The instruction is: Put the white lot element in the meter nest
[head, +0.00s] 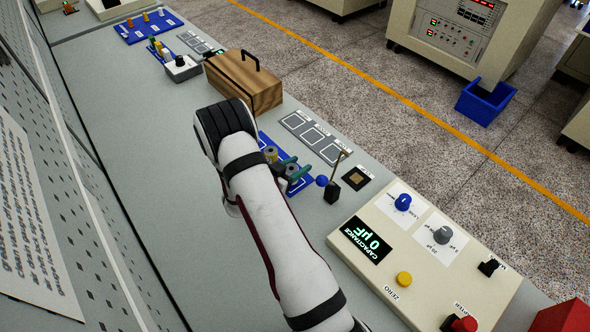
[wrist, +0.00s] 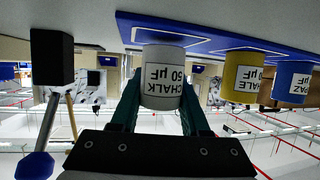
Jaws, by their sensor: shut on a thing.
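The white lot element (wrist: 163,78), labelled CHALK 50 µF, is between the teal fingers of my gripper (wrist: 160,98) in the wrist view, which looks upside down. My gripper is shut on it, and its base is at or very near the blue tray (wrist: 133,22); I cannot tell whether they touch. In the head view my gripper (head: 293,170) is over the tray, with my arm hiding part of it. A dark square pad with a tan centre (head: 356,178), apparently the meter nest, lies right of the tray and looks empty. The capacitance meter (head: 368,241) reads 0 µF.
A yellow element (wrist: 243,74) and a blue element (wrist: 292,82) stand on the same tray. A lever with a blue ball (head: 321,181) and black base (head: 332,192) stands between tray and pad. Grey marked pads (head: 313,135) and a wooden box (head: 245,82) lie behind.

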